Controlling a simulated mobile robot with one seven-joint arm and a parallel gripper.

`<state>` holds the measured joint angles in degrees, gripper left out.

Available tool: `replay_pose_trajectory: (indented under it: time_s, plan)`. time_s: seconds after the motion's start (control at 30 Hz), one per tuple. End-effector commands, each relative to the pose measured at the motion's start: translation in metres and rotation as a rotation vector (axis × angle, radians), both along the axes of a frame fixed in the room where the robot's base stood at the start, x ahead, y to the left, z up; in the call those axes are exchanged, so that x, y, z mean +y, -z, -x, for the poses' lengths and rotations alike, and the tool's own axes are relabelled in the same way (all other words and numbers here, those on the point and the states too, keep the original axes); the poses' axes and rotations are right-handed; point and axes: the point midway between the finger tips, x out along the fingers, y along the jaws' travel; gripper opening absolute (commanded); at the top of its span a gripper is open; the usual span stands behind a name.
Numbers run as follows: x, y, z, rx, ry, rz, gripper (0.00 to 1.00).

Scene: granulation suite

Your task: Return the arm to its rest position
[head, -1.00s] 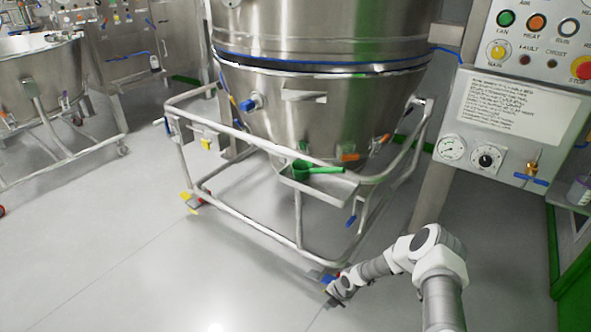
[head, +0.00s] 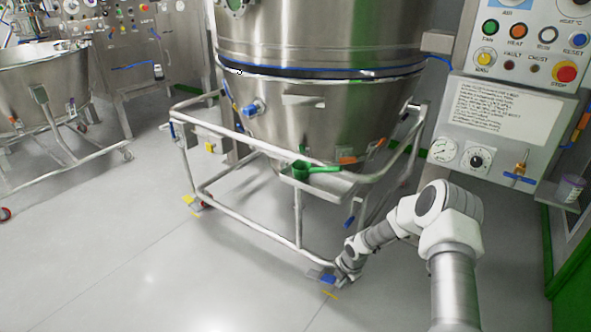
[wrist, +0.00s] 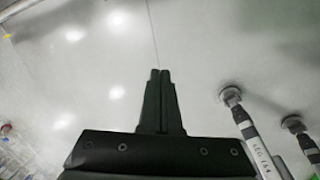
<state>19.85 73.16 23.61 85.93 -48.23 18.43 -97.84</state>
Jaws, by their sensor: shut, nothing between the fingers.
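My gripper shows in the wrist view (wrist: 158,75) with its two dark fingers together and nothing between them. It points over bare grey floor. In the head view my white and grey arm reaches forward and down at the lower right. Its far end is low, close to the front right corner of the steel trolley frame (head: 245,226). The fingers cannot be made out clearly there, and I cannot tell whether they touch the frame.
A large steel bowl (head: 315,115) sits in the trolley frame. A green scoop (head: 302,170) lies on its small shelf. A control panel (head: 505,115) stands at the right. A second bowl (head: 40,80) is at the far left. Floor (head: 130,265) at front left is clear.

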Motion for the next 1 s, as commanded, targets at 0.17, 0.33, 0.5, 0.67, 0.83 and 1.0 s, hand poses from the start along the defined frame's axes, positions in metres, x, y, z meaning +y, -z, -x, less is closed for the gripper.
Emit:
replay_pose_trajectory:
  time_s: [0.17,0.33,0.5,0.67,0.83,1.0]
  plan:
    - [-0.012,-0.080,-0.008,-0.011,0.173,0.041,0.00]
    - [-0.021,-0.151,-0.003,-0.029,0.352,0.065,0.00]
    - [-0.027,-0.219,0.011,-0.057,0.543,0.071,0.00]
    - [-0.031,-0.278,0.033,-0.090,0.731,0.059,0.00]
    - [-0.032,-0.336,0.064,-0.127,0.935,0.025,0.00]
    - [-0.031,-0.386,0.102,-0.163,1.143,-0.037,0.00]
